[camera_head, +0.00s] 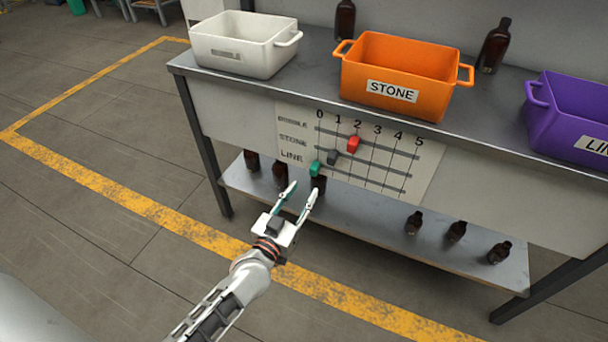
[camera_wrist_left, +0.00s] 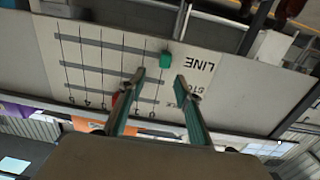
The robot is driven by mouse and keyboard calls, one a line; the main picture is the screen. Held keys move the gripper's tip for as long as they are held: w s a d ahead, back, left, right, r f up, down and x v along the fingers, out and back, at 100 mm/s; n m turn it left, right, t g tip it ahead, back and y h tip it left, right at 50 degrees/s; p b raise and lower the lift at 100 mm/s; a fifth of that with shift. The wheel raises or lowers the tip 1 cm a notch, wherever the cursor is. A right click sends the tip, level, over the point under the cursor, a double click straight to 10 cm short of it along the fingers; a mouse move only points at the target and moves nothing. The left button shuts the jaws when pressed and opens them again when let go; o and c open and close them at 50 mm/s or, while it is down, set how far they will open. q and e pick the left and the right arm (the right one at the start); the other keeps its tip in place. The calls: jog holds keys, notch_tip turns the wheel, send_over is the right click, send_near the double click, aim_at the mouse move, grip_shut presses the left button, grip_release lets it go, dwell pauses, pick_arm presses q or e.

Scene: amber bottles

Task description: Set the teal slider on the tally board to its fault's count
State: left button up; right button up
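The tally board (camera_head: 432,158) hangs on the bench front, with rows BUBBLE, STONE and LINE and columns 0 to 5. The teal slider (camera_head: 315,168) is at 0 on the LINE row. It also shows in the left wrist view (camera_wrist_left: 165,59), where the board (camera_wrist_left: 48,45) appears upside down. A red slider (camera_head: 353,144) is at 2 on the BUBBLE row, and a dark grey slider (camera_head: 333,158) is at 1 on the STONE row. My left gripper (camera_head: 304,188) is open and empty, its fingertips near the teal slider but not closed on it. My right gripper is not in view.
A white bin (camera_head: 238,58), an orange STONE bin (camera_head: 405,62) and a purple bin (camera_head: 570,125) stand on the bench top. Amber bottles stand behind the bins (camera_head: 494,45) and on the lower shelf (camera_head: 413,222), some near my left gripper. The floor in front is clear.

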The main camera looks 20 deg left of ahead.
aim_at(313, 171)
pick_arm(q)
jog(key=shift+y, duration=0.3)
jog(key=w, duration=0.2)
jog(key=w+b, duration=0.1)
jog(key=w, duration=0.3)
jog(key=shift+w+a+f+b, duration=0.25)
jog(key=shift+w+a+b, duration=0.05)
jog(key=shift+w+b, duration=0.1)
jog(key=shift+w, duration=0.55)
jog(key=shift+w+r, duration=0.15)
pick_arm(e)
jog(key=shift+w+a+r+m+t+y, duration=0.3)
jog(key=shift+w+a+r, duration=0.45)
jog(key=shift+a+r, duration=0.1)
pick_arm(q)
jog(key=shift+c, duration=0.3)
grip_shut()
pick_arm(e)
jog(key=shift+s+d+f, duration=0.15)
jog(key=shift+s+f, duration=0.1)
